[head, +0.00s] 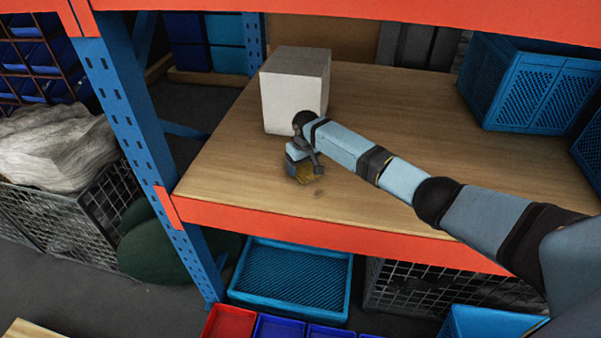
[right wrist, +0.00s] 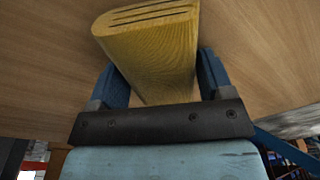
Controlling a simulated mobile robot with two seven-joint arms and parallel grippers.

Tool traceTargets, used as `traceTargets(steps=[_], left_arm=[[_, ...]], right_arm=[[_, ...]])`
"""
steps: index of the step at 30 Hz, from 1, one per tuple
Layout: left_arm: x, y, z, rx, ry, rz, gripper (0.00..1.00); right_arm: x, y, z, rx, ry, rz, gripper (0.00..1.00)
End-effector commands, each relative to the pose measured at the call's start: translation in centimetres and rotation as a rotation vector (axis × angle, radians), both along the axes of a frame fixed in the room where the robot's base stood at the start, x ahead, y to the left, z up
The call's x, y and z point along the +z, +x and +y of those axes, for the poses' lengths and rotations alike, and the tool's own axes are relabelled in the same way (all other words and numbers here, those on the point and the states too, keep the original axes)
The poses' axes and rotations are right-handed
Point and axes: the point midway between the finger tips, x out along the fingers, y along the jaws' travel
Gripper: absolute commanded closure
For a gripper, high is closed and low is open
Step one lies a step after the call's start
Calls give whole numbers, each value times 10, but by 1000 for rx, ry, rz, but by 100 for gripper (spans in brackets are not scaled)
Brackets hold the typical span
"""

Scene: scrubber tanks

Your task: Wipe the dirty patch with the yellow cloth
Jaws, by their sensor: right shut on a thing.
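My right gripper (head: 299,164) is shut on the yellow cloth (head: 305,175), low over the front left part of the wooden shelf (head: 400,210). In the right wrist view the cloth (right wrist: 150,52) is a folded, thick yellow piece between the two blue fingers of my right gripper (right wrist: 160,78). I cannot tell whether the cloth touches the shelf. A small dark smudge, the dirty patch (head: 319,193), shows on the wood just in front and to the right of the cloth. Part of the patch may be hidden under it. My left gripper is not in view.
A white box (head: 290,98) stands just behind my right gripper. A blue crate (head: 535,85) is at the back right of the shelf. An orange beam (head: 330,232) edges the front, and a blue upright (head: 135,130) stands at left. Shelf wood left of the gripper is clear.

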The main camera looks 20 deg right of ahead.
Motion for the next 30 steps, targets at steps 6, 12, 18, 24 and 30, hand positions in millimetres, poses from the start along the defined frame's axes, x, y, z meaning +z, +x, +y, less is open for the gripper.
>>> traceTargets(steps=[6, 12, 18, 24, 30], left_arm=[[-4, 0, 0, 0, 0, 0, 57], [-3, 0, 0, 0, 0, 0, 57], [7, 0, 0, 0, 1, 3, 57], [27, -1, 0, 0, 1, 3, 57], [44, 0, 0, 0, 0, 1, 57]], right_arm=[[1, 5, -3, 1, 0, 0, 45], [1, 5, -3, 1, 0, 0, 45], [13, 5, -3, 1, 0, -1, 45], [35, 5, -3, 1, 1, 0, 45], [53, 5, -3, 1, 1, 0, 45]])
